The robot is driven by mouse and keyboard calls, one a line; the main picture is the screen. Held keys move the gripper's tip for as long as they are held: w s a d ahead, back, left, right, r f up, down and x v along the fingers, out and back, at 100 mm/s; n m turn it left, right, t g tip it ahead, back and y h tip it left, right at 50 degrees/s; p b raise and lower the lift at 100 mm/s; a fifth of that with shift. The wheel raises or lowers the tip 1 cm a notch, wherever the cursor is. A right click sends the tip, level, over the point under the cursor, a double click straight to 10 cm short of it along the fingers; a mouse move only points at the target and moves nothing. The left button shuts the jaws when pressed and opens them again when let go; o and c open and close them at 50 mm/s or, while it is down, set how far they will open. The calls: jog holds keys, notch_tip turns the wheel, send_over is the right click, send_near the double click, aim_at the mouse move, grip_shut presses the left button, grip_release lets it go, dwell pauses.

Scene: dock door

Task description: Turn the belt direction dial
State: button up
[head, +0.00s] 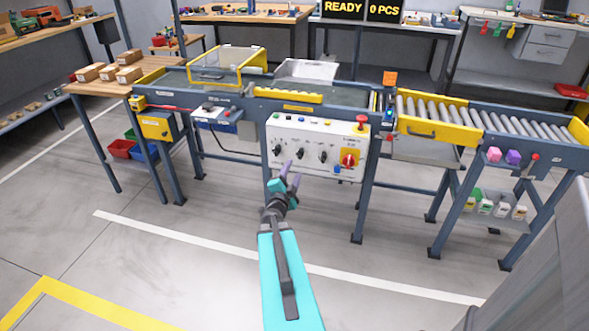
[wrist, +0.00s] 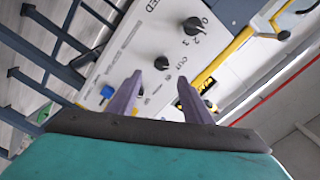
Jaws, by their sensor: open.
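The white control panel (head: 315,135) on the front of the conveyor carries several black dials, among them a left dial (head: 277,151), a middle dial (head: 302,154) and a right dial (head: 323,157). Their labels are too small to tell which one sets belt direction. My gripper (head: 291,171) is open and empty, in front of the panel's lower left. In the wrist view, the fingers of my gripper (wrist: 159,82) point at the panel, with a small black knob (wrist: 161,62) just beyond them. A larger dial (wrist: 193,25) marked with numbers lies farther up. No contact is visible.
A red-and-yellow switch (head: 349,159) and a blue button (head: 337,170) sit at the panel's right; a red mushroom button (head: 361,120) stands above. The roller conveyor (head: 435,111) extends right. Boxes lie on the left wooden table (head: 100,89). The floor before the panel is clear.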

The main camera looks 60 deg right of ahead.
jog(key=shift+v, duration=1.7)
jog(key=shift+s, duration=0.1)
